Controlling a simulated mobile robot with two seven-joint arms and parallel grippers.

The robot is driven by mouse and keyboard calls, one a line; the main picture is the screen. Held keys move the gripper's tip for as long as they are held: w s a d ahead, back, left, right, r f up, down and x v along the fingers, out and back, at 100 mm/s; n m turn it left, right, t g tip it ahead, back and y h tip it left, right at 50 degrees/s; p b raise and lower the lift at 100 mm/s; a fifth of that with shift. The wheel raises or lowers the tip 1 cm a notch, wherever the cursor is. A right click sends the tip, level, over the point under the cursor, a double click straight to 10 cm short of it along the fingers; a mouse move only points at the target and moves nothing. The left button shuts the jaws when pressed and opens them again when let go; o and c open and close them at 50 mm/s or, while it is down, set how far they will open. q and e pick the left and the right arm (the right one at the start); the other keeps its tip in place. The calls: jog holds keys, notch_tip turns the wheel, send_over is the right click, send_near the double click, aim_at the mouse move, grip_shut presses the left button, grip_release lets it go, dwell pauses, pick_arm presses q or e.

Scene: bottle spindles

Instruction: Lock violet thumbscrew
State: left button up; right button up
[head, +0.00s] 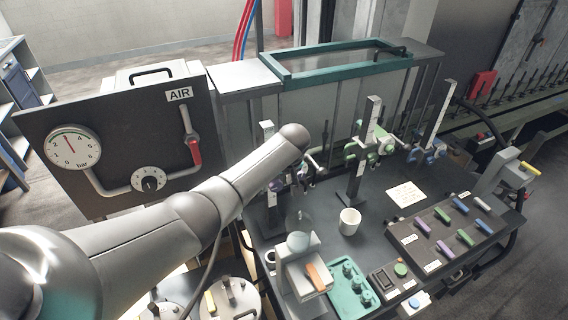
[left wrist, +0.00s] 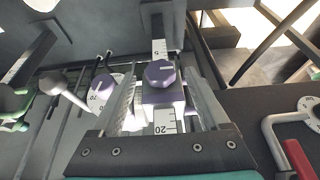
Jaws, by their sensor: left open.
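The violet thumbscrew (left wrist: 159,73) shows in the left wrist view, a round knob with a white mark on its face, on a violet slider block at an upright scale post (left wrist: 164,122). My left gripper (left wrist: 158,82) is open. Its two fingers lie either side of the thumbscrew, and I see gaps between it and each finger. A second violet knob with numbers (left wrist: 102,89) is just left of the left finger, partly covered by it. In the head view my left arm covers much of the violet station; a little violet (head: 276,186) shows beside it. My right gripper is out of view.
Green (head: 366,148) and blue (head: 423,155) clamp stands rise to the right. The AIR gauge panel (head: 120,135) stands left.

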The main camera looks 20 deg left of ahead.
pick_arm(q)
jog(key=v, duration=1.3)
jog(key=shift+s+r, duration=0.2)
jog(key=shift+r, duration=0.05)
jog(key=shift+d, duration=0.1)
